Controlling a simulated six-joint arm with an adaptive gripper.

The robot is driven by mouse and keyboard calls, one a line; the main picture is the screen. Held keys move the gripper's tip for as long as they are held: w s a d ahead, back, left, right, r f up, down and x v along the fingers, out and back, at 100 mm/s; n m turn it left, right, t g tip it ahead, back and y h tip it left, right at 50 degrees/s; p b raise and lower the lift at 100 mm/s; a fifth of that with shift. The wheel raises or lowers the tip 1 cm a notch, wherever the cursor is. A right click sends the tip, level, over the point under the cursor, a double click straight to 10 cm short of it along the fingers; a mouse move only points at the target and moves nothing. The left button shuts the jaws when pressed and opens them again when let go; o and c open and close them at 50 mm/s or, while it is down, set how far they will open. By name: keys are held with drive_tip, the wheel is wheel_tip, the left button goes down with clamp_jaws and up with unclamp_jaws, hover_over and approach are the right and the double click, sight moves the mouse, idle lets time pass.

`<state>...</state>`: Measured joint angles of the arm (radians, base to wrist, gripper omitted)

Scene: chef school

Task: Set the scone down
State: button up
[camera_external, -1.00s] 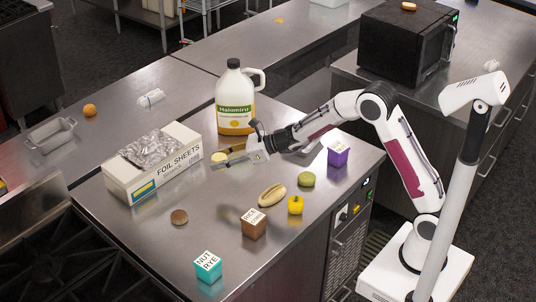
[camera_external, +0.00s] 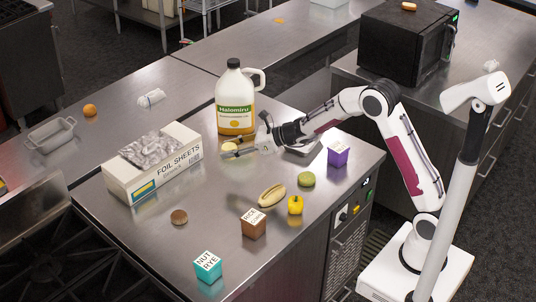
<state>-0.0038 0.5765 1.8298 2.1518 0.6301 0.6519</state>
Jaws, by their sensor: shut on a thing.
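The scone (camera_external: 229,146) is a small pale yellow round piece between the fingertips of my gripper (camera_external: 232,150). My gripper reaches in from the right and is shut on the scone. It is in front of the white jug and to the right of the foil box. Whether the scone touches the steel counter (camera_external: 130,235) or is held above it, I cannot tell.
The jug (camera_external: 236,98) stands close behind my gripper. A foil sheets box (camera_external: 120,185) lies to the left. A long bun (camera_external: 271,194), green macaron (camera_external: 306,179), yellow pepper (camera_external: 295,205), brown disc (camera_external: 180,217) and labelled cubes (camera_external: 208,267) are spread in front.

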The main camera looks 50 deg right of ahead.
drive_tip(key=s+d+n+g+y, duration=0.1)
drive_tip(key=d, duration=1.2)
drive_tip(key=shift+s+d+r, duration=0.25)
drive_tip(key=shift+s+d, duration=0.05)
hover_over(261, 161)
drive_tip(key=shift+f, duration=3.1)
drive_tip(key=shift+d+f, duration=0.1)
drive_tip(key=shift+f, duration=1.8)
drive_tip(key=shift+f, duration=0.1)
